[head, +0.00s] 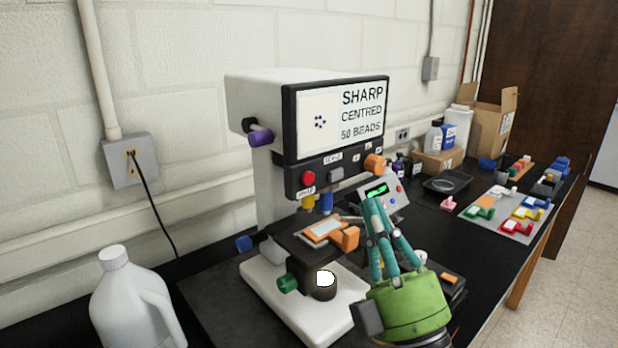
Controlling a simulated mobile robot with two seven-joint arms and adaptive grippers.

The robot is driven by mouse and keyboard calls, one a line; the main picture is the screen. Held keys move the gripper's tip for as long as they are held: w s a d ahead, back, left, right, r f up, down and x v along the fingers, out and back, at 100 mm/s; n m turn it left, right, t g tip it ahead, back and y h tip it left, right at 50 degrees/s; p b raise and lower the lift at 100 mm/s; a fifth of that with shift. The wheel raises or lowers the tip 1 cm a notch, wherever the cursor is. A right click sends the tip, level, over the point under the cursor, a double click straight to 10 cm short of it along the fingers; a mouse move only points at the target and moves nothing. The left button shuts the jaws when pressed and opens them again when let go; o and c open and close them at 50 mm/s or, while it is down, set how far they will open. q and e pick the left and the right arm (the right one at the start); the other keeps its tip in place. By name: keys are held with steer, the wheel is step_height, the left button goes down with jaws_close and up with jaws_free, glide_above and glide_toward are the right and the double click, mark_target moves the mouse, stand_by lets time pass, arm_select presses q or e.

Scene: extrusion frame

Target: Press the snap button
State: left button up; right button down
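The microscope-like instrument (262,92) stands against the wall, its screen (341,117) reading "SHARP CENTRED 50 BEADS". On the dark panel under the screen is a round red button (308,178), with a small label below it that looks like "SNAP". My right gripper (373,204), with teal fingers and a green body, points up in front of the instrument. Its fingertips come together, with nothing visible between them. They are below and right of the red button, apart from it in the picture. My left gripper is out of view.
An orange knob (374,163) sticks out at the panel's right. The stage (318,236) carries a slide with an orange clip. A white jug (132,305) stands front left. A small device with a green display (383,192) is behind my gripper. Trays and boxes fill the right.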

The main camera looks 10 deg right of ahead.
mark_target(308, 178)
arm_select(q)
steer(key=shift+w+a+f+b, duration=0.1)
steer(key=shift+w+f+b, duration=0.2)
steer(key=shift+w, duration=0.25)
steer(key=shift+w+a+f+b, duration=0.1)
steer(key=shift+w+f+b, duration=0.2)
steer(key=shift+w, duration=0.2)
arm_select(e)
steer(key=w+a, duration=0.4)
steer(key=w, duration=0.3)
steer(key=shift+a, duration=0.4)
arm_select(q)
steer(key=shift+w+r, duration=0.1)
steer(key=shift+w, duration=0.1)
arm_select(e)
steer(key=shift+w, duration=0.1)
steer(key=shift+w, duration=0.15)
steer(key=shift+w+a, duration=0.2)
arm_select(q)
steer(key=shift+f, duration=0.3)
arm_select(e)
steer(key=shift+w+a, duration=0.2)
steer(key=shift+w, duration=0.15)
stand_by(0.5)
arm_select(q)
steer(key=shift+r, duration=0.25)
arm_select(e)
steer(key=shift+s+d, duration=0.45)
steer(key=shift+s, duration=0.3)
